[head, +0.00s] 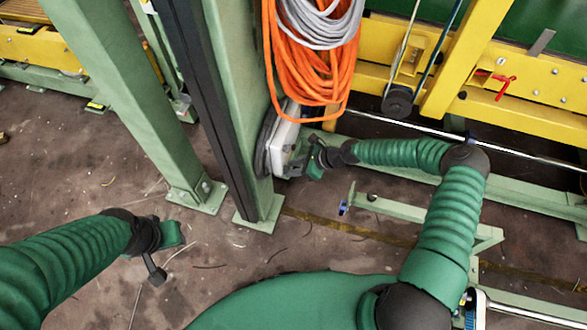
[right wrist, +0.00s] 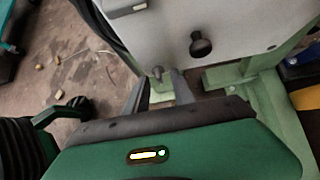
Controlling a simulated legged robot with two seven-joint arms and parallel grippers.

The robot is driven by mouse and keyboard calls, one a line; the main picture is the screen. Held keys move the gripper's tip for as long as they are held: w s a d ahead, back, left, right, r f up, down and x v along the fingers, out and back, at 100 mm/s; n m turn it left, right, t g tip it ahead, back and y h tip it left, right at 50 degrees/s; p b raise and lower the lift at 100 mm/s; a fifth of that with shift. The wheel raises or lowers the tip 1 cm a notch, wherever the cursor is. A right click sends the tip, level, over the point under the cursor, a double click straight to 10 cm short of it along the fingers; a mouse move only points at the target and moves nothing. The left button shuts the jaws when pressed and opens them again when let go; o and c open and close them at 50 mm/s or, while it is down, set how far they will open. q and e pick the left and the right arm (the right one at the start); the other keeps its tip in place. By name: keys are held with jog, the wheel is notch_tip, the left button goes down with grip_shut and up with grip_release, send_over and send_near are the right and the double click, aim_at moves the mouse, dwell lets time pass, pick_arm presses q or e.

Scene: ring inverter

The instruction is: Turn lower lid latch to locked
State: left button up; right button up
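The pale grey box with its lid (head: 285,138) is mounted on a green post. Its face fills the top of the right wrist view (right wrist: 235,35). A round black knob (right wrist: 201,46) sticks out of it. A smaller grey latch-like knob (right wrist: 158,73) sits lower, near the box's bottom edge. My right gripper (head: 303,166) is at the lower part of the box. In the right wrist view its two fingers (right wrist: 160,88) are apart, with the small knob showing between their tips; I cannot tell whether they touch it. My left gripper (head: 163,262) hangs low at the left, away from the box; its fingers are unclear.
Orange cable (head: 312,65) and grey cable (head: 325,20) hang just above the box. A green post (head: 110,75) stands to the left. Yellow machine beams (head: 520,110) and a low green frame (head: 420,210) lie to the right. Bare floor (head: 70,160) is at the left.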

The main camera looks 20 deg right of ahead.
jog(key=shift+c, duration=0.4)
grip_shut()
jog(key=shift+r, duration=0.1)
